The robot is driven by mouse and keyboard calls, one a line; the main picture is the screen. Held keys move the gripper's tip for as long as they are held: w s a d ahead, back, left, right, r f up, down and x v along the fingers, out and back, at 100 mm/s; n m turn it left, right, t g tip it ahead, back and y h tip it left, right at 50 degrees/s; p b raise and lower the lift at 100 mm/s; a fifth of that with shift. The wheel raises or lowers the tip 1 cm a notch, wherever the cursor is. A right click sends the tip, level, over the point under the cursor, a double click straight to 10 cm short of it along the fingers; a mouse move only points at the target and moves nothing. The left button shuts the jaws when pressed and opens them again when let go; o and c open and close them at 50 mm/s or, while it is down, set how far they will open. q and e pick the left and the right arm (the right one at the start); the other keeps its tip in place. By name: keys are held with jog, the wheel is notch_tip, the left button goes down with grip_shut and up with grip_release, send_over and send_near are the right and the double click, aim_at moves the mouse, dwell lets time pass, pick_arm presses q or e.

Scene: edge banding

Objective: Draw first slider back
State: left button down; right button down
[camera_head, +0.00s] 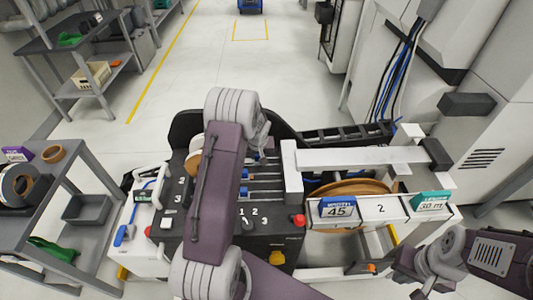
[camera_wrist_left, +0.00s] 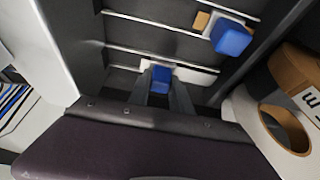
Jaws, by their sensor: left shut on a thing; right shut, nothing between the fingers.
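A blue slider knob (camera_wrist_left: 161,76) sits on a pale plate on one rail of the dark panel in the left wrist view. My left gripper (camera_wrist_left: 160,88) is shut on this knob, one finger on each side. A second blue slider knob (camera_wrist_left: 231,38) sits on another rail, to the upper right and apart from the gripper. In the head view my left arm covers the left part of the panel; blue knobs (camera_head: 243,192) show beside the arm on the rails. My right gripper (camera_head: 423,292) is shut and empty at the bottom right, away from the panel.
A red button (camera_head: 298,220) and a yellow knob (camera_head: 278,257) are on the machine front. A grey cart (camera_head: 62,172) with tape rolls stands at the left.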

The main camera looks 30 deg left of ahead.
pick_arm(q)
jog(key=shift+s+a, duration=0.3)
jog(key=shift+a, duration=0.2)
jog(key=c, duration=1.2)
grip_release()
jog(key=shift+o, duration=0.2)
jog(key=shift+d+r, duration=0.1)
jog(key=v, duration=0.9)
